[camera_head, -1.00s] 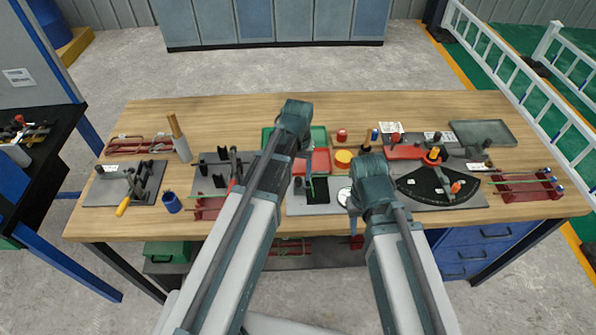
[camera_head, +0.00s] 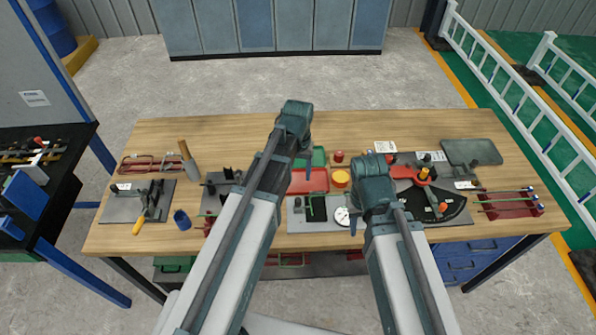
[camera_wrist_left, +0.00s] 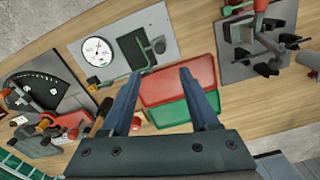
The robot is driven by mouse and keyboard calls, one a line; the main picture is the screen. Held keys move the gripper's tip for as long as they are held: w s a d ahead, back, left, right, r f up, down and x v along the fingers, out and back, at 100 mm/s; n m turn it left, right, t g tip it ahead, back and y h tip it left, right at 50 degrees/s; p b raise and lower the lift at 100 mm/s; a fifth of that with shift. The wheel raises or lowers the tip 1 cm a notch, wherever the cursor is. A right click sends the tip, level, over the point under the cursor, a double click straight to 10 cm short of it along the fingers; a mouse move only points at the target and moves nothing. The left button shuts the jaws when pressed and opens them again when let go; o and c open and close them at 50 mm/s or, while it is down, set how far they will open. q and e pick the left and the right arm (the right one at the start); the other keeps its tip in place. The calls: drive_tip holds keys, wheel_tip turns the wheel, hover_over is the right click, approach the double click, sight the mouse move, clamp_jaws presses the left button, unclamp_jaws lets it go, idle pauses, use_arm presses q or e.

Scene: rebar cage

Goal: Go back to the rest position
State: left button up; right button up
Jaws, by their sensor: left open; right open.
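My left gripper (camera_head: 304,160) hangs at the end of its arm above the middle of the workbench (camera_head: 235,137). In the left wrist view its two fingers (camera_wrist_left: 162,92) are spread, with nothing between them, over a red tray (camera_wrist_left: 178,82) and a green tray (camera_wrist_left: 180,109). My right gripper (camera_head: 362,212) is over the bench near the dial gauge (camera_head: 342,216), pointing down. Its fingers are mostly hidden behind its own wrist, and no held thing shows.
A bending fixture with a black fan-shaped plate (camera_head: 452,207) and a rebar rack (camera_head: 510,204) are at the right. A clamp fixture (camera_head: 140,203) and blue cup (camera_head: 182,220) are at the left. White railings (camera_head: 510,85) stand beyond; grey floor lies behind the bench.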

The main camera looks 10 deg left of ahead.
use_arm(q)
drive_tip(key=s+d+f+m+b, duration=0.2)
drive_tip(key=s+d+f+b, duration=0.2)
drive_tip(key=s, duration=0.3)
drive_tip(key=s+d+f+m+y+b, duration=0.1)
drive_tip(key=s+d+f+m+b, duration=0.1)
drive_tip(key=s+d+f+b, duration=0.2)
drive_tip(key=s+b, duration=0.1)
drive_tip(key=s, duration=0.2)
drive_tip(key=shift+s+d+f, duration=0.15)
drive_tip(key=shift+s+f, duration=0.15)
drive_tip(key=shift+f, duration=0.1)
drive_tip(key=w+a+r+n+p, duration=0.2)
drive_tip(key=w+a+r+p, duration=0.2)
drive_tip(key=w, duration=0.3)
drive_tip(key=w+a+r+n+h+p, duration=0.1)
drive_tip(key=w+a+r+n+p, duration=0.1)
drive_tip(key=w+a+r+p, duration=0.2)
drive_tip(key=w+r+p, duration=0.1)
drive_tip(key=w, duration=0.2)
drive_tip(key=shift+w+a, duration=0.15)
drive_tip(key=shift+w, duration=0.15)
drive_tip(key=shift+f, duration=0.2)
